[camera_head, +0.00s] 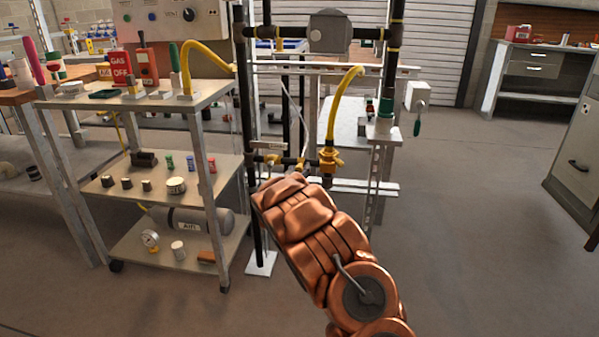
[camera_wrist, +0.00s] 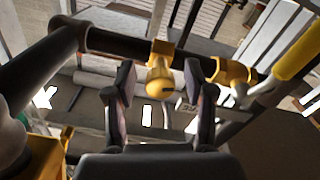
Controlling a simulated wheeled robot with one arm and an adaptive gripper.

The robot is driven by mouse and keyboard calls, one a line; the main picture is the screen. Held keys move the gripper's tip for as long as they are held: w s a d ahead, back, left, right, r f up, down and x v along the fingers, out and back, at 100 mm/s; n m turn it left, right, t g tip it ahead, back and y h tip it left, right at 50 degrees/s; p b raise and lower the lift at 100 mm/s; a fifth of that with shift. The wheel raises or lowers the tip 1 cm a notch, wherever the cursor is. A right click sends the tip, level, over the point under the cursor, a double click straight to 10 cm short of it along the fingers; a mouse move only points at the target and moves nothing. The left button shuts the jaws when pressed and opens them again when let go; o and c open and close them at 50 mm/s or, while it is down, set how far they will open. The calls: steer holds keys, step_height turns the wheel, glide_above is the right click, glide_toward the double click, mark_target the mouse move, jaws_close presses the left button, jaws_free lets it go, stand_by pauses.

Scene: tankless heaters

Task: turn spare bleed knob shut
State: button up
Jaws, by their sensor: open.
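A small yellow knob (camera_wrist: 159,80) with a dark mark on its face hangs at a yellow fitting (camera_wrist: 162,50) on the dark horizontal pipe (camera_wrist: 118,42) in the wrist view. My gripper (camera_wrist: 160,92) is open, with one finger on each side of the knob. A gap shows on both sides, and I cannot tell how deep the knob sits between the fingers. In the head view my copper arm reaches up to the low pipe (camera_head: 290,160) and hides my gripper and probably the knob.
Another yellow fitting (camera_wrist: 230,72) with a yellow hose (camera_wrist: 298,55) sits close right of the knob. In the head view, a dark upright pipe (camera_head: 246,110) and a loaded shelf cart (camera_head: 215,170) stand left. Floor at right is clear.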

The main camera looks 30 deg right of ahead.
steer(key=shift+c, duration=0.4)
jaws_close()
steer(key=shift+d, duration=0.15)
